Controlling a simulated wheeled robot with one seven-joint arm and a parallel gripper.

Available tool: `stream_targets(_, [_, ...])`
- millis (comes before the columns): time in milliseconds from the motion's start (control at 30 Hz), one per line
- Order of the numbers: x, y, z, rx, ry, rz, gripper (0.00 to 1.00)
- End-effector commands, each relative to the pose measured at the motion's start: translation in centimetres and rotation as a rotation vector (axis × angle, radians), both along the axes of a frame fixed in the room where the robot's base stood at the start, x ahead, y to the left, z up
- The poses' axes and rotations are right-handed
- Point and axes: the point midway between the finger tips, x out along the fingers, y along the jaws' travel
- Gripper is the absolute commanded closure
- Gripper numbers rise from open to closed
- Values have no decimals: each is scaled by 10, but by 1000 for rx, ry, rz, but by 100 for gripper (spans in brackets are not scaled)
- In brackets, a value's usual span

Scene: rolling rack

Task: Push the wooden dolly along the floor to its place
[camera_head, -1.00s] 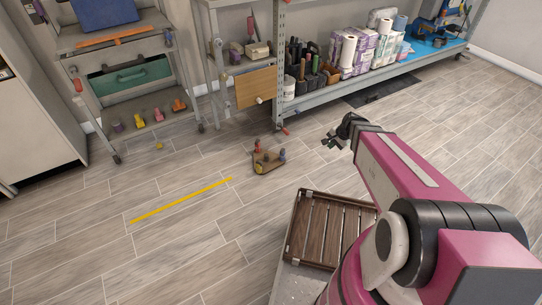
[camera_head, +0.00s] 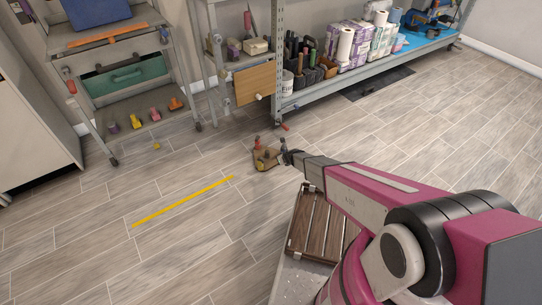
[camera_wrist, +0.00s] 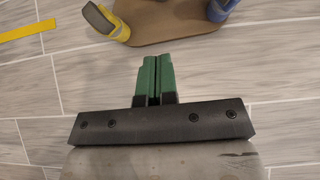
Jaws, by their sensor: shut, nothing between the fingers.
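The small wooden dolly (camera_head: 263,165) sits on the floor in the middle of the head view, carrying a few small upright objects. Its near edge shows at the top of the wrist view (camera_wrist: 165,30), with a yellow piece and a blue piece on it. My gripper (camera_head: 286,150) is low at the dolly's right side in the head view. In the wrist view its green fingers (camera_wrist: 156,60) are shut and empty, pointing at the dolly. A small gap shows in the picture; I cannot tell whether they touch. The gripper partly hides the dolly's right side.
A yellow line (camera_head: 183,202) lies on the floor left of the dolly and also shows in the wrist view (camera_wrist: 28,30). A cart with a green bin (camera_head: 127,79) and a loaded shelf rack (camera_head: 330,88) stand behind.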

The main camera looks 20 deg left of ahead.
Motion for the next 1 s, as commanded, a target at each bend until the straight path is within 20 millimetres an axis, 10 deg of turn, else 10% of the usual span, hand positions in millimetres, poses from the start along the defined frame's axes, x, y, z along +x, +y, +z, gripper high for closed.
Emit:
stream_targets(667, [48, 58, -77, 4, 5, -9, 100])
stream_targets(1000, [69, 84, -73, 3, 6, -9, 100])
